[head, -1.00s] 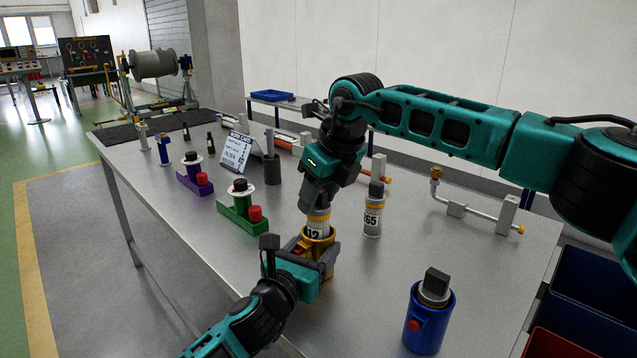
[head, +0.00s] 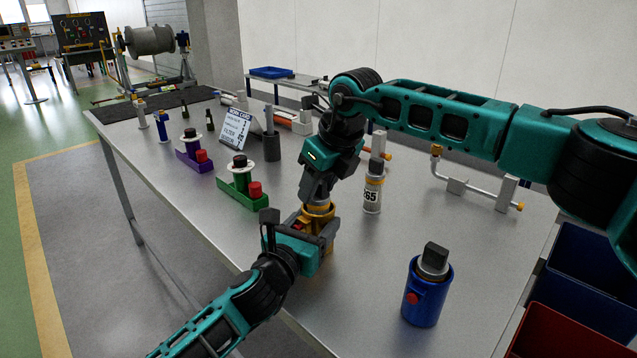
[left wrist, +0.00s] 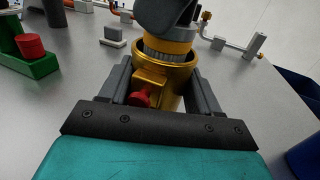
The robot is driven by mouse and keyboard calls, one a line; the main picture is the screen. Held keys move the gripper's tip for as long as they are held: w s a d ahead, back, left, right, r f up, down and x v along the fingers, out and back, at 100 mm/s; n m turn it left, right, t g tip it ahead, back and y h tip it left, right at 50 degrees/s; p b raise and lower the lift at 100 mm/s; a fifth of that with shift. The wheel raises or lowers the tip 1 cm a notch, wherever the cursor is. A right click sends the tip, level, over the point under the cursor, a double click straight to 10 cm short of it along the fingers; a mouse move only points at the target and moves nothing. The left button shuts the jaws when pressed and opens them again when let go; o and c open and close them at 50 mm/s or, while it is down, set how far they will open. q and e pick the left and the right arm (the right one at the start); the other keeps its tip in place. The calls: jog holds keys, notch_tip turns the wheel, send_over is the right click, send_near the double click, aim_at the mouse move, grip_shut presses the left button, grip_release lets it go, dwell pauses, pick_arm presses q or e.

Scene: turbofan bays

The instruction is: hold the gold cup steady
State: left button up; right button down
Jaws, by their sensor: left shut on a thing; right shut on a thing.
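The gold cup (head: 320,219) stands upright near the table's front edge, and its red button (left wrist: 139,99) shows in the left wrist view. My left gripper (head: 313,240) is shut around the cup's body, one finger on each side. The cup (left wrist: 176,74) fills the space between the fingers in the left wrist view. My right gripper (head: 317,195) is directly above, pointing down, shut on a filter cartridge (left wrist: 170,51). The cartridge sits mostly inside the cup, with only its grey and yellow top showing above the rim. Its lower part is hidden.
A canister marked 265 (head: 372,195) stands close behind the cup, to the right. A blue cup (head: 426,300) with a dark-topped insert stands front right. Green (head: 243,195) and purple (head: 194,160) stands and a work card (head: 236,133) are left. Blue (head: 590,275) and red bins lie beyond the right edge.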

jog(key=shift+f, duration=0.9)
dwell(0.8)
jog(key=c, duration=0.5)
grip_release()
jog(key=shift+c, duration=0.2)
jog(key=shift+o, duration=0.3)
jog(key=v, duration=1.2)
jog(key=shift+r, duration=0.15)
pick_arm(q)
jog(key=o, duration=1.3)
jog(key=shift+c, duration=0.2)
jog(key=shift+s, duration=0.1)
